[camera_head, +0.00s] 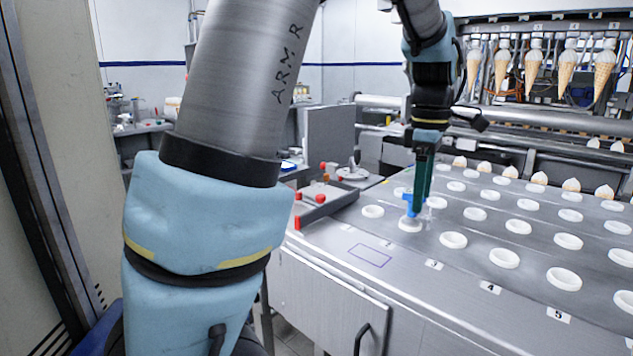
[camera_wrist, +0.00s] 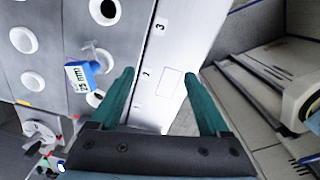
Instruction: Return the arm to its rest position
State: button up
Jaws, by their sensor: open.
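My arm crosses the left and top of the head view. My gripper (camera_head: 416,208) points down over the near-left part of the ring-studded metal table (camera_head: 400,258). In the wrist view its two green fingers (camera_wrist: 158,76) are spread apart with nothing between them. A small blue piece with a white label reading "25 mm" (camera_wrist: 82,76) lies outside the jaws, left of the left finger. It also shows in the head view (camera_head: 408,199) beside the fingers, at a white ring (camera_head: 411,224). Whether it touches a finger is unclear.
Rows of white rings (camera_head: 504,258) cover the table. Several cones (camera_head: 565,73) hang in a rack at the back right. A tray with red knobs (camera_head: 322,200) sits at the table's left edge. The outlined rectangle (camera_head: 370,256) is bare.

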jog(key=a+f+m, duration=0.2)
jog(key=a, duration=0.2)
jog(key=a+f+m, duration=0.1)
jog(key=a+f, duration=0.1)
jog(key=a, duration=0.3)
jog(key=w+a+f+m, duration=0.1)
jog(key=a+f+m, duration=0.1)
jog(key=a, duration=0.3)
jog(key=shift+m+t, duration=0.3)
jog(key=s+a+f+m, duration=0.3)
jog(key=a, duration=0.3)
jog(key=s+a+f+m+t, duration=0.1)
jog(key=s+a+f+m, duration=0.2)
jog(key=a, duration=0.3)
jog(key=shift+s+a+m, duration=0.15)
jog(key=shift+a+m, duration=0.2)
jog(key=shift+m, duration=0.45)
jog(key=shift+o, duration=0.4)
